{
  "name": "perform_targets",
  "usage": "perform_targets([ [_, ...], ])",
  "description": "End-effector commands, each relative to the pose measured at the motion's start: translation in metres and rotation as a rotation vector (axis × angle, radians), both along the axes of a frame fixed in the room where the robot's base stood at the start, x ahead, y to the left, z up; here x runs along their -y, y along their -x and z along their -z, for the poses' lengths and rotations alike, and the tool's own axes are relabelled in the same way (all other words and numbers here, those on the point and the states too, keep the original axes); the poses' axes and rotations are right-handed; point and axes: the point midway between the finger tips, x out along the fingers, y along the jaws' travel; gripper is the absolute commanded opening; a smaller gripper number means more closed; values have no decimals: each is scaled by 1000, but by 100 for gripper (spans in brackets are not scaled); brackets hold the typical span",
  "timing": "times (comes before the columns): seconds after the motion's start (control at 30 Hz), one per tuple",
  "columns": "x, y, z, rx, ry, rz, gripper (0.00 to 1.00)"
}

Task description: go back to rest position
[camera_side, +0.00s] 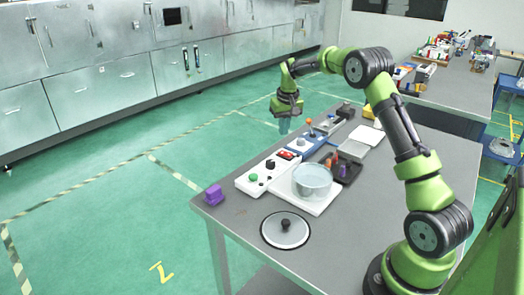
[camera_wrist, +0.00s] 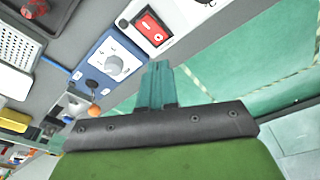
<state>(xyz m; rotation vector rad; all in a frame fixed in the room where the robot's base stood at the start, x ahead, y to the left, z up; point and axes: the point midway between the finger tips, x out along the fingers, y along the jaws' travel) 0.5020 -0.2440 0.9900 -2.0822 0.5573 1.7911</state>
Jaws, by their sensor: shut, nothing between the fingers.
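My gripper (camera_side: 284,126) hangs pointing down at the far left edge of the grey table (camera_side: 240,215), above the control boxes. In the wrist view its teal fingers (camera_wrist: 155,82) are together, with nothing between them. Below it in the wrist view are a blue panel with a white dial (camera_wrist: 114,64) and a box with a red rocker switch (camera_wrist: 151,28). The fingers look apart from both. The gap in height to the panels is hard to judge.
A glass pot (camera_side: 312,180) stands on a white plate, with a glass lid (camera_side: 285,230) in front. A white box with buttons (camera_side: 259,174) lies beside the pot.

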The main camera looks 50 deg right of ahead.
Motion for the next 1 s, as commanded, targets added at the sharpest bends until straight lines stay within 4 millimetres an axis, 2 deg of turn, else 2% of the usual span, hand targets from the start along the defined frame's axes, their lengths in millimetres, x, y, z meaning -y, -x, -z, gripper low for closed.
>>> perform_targets([
  [0.17, 1, -1, 0, 6, 2, 11, 0],
  [0.2, -1, 1, 5, 2, -5, 21, 0],
  [0.27, -5, 9, 15, -13, -21, 37, 0],
  [0.37, -23, 22, 8, -7, -44, 56, 0],
  [0.57, -86, 60, -38, 64, -84, 57, 0],
  [0.67, -121, 85, -62, 111, -101, 44, 0],
  [0.8, -167, 127, -89, 183, -124, 17, 0],
  [1.0, -223, 191, -110, 291, -154, -41, 0],
])
